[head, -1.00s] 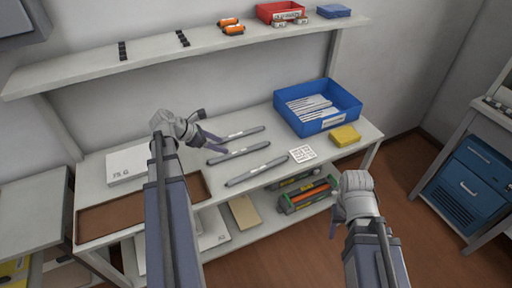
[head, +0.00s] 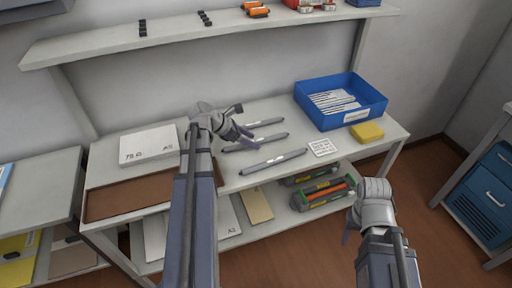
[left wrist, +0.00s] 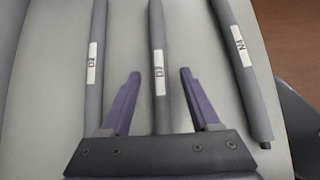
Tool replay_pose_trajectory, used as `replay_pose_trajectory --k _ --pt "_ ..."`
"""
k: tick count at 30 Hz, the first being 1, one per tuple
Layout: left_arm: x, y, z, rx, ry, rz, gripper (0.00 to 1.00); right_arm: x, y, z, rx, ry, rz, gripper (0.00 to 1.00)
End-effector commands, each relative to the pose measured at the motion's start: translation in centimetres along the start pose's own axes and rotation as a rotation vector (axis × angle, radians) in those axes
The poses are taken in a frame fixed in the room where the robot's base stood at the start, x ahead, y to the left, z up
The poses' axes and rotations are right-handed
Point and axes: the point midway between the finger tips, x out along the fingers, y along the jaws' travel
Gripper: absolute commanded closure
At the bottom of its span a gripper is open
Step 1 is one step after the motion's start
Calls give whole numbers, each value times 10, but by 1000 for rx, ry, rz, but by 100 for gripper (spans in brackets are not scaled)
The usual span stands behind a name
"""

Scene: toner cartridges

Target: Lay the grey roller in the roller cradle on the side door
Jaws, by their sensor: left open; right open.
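Three grey rollers with white labels lie side by side on the table: a back one (head: 267,122), a middle one (head: 262,140) and a front one (head: 273,161). My left gripper (head: 247,133) is open and empty above the left part of the rollers. In the left wrist view its fingers (left wrist: 157,85) point along the centre roller (left wrist: 157,50), one to each side; the other rollers lie left (left wrist: 95,50) and right (left wrist: 238,50). The labels are hard to read. My right gripper (head: 347,225) is open, low before the table's front edge. I cannot make out the side door or roller cradle.
A blue bin (head: 372,105) of white packets and a yellow block (head: 367,132) stand right of the rollers, near a white printed card (head: 322,148). A brown tray (head: 130,200) and white box (head: 148,147) are left. A toner unit (head: 322,193) sits on the lower shelf.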

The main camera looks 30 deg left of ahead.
Motion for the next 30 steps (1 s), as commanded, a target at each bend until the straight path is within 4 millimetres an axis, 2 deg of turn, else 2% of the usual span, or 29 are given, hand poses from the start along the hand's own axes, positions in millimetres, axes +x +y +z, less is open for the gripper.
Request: replay_pose_trajectory --k 1,7,24,30 --pt "5 0 -1 1 0 0 38 4 0 0 0 0 0 43" --pt "4 0 1 0 0 0 38 2 0 0 0 0 0 43" --pt "3 0 0 0 0 0 100 2 0 0 0 0 0 43" --pt "3 0 0 0 0 0 100 2 0 0 0 0 0 43"
